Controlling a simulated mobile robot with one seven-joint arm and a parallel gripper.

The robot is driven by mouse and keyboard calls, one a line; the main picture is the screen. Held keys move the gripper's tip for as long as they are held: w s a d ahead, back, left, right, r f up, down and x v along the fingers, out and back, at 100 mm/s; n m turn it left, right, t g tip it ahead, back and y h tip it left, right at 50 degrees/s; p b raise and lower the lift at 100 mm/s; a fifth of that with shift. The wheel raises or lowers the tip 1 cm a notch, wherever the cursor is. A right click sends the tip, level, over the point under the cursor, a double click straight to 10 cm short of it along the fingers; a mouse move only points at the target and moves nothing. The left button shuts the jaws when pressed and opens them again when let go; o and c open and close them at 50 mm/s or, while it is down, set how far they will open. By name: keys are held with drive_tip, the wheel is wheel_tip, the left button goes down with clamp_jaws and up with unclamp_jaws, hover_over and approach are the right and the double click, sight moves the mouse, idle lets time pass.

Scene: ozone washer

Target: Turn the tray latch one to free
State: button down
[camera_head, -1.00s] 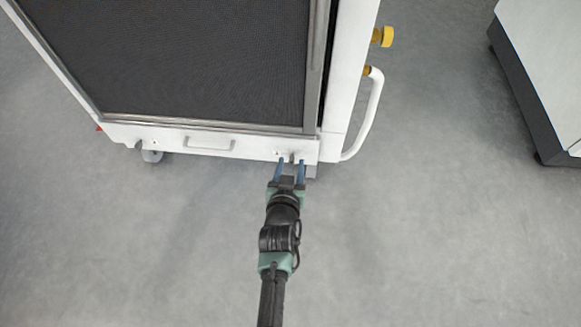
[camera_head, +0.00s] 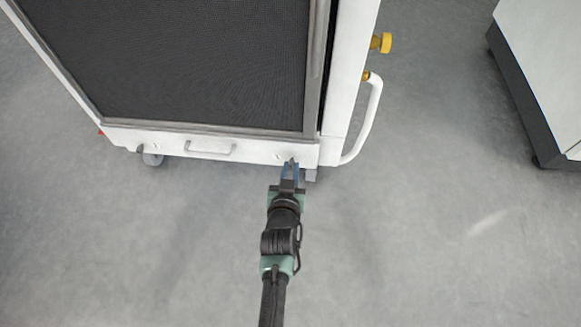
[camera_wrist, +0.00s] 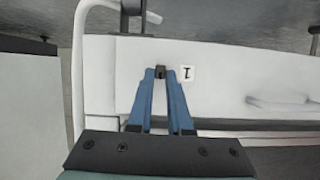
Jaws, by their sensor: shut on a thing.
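The tray latch (camera_wrist: 160,71) is a small dark piece on the white lower panel (camera_wrist: 215,62), beside a white label (camera_wrist: 187,73) with a black mark. In the head view the latch (camera_head: 292,161) is at the right end of the panel and mostly hidden by my fingers. My gripper (camera_head: 290,170) reaches up to it from below. In the wrist view the blue fingers of my gripper (camera_wrist: 160,76) converge and are shut on the latch, one on each side. How far the latch is turned cannot be told.
A pull handle (camera_head: 210,150) sits mid-panel, left of my gripper. A dark mesh screen (camera_head: 200,60) rises above the panel. A white side rail (camera_head: 366,125) and yellow knob (camera_head: 386,42) stick out to the right. A white cabinet (camera_head: 550,50) stands far right. The floor around my arm is clear.

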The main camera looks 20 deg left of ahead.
drive_tip(key=p, duration=0.2)
drive_tip(key=shift+d+r+p, duration=0.15)
drive_tip(key=shift+r+p, duration=0.1)
drive_tip(key=shift+p, duration=0.15)
drive_tip(key=shift+d+m+p, duration=0.1)
drive_tip(key=shift+m+p, duration=0.2)
drive_tip(key=shift+p, duration=0.2)
drive_tip(key=shift+y+p, duration=0.3)
drive_tip(key=shift+p, duration=0.55)
drive_tip(key=shift+f+m+p, duration=0.1)
drive_tip(key=shift+m+p, duration=0.3)
drive_tip(key=shift+p, duration=0.15)
drive_tip(key=shift+f+m+y+p, duration=0.1)
drive_tip(key=shift+m+y+p, duration=0.25)
drive_tip(key=shift+p, duration=0.3)
drive_tip(key=shift+w+d+f+m+t+y+b, duration=0.15)
drive_tip(key=shift+f+m+t+y+b, duration=0.1)
drive_tip(key=shift+m+y+b, duration=1.25)
drive_tip(key=shift+d+f+m+t+y+b, duration=0.15)
drive_tip(key=shift+f+m+y+b, duration=0.2)
drive_tip(key=shift+m+b, duration=1.35)
drive_tip(key=shift+w+d+f+m+t+y+b, duration=0.15)
drive_tip(key=shift+m+y+b, duration=0.75)
drive_tip(key=shift+m, duration=1.45)
drive_tip(key=shift+s, duration=0.1)
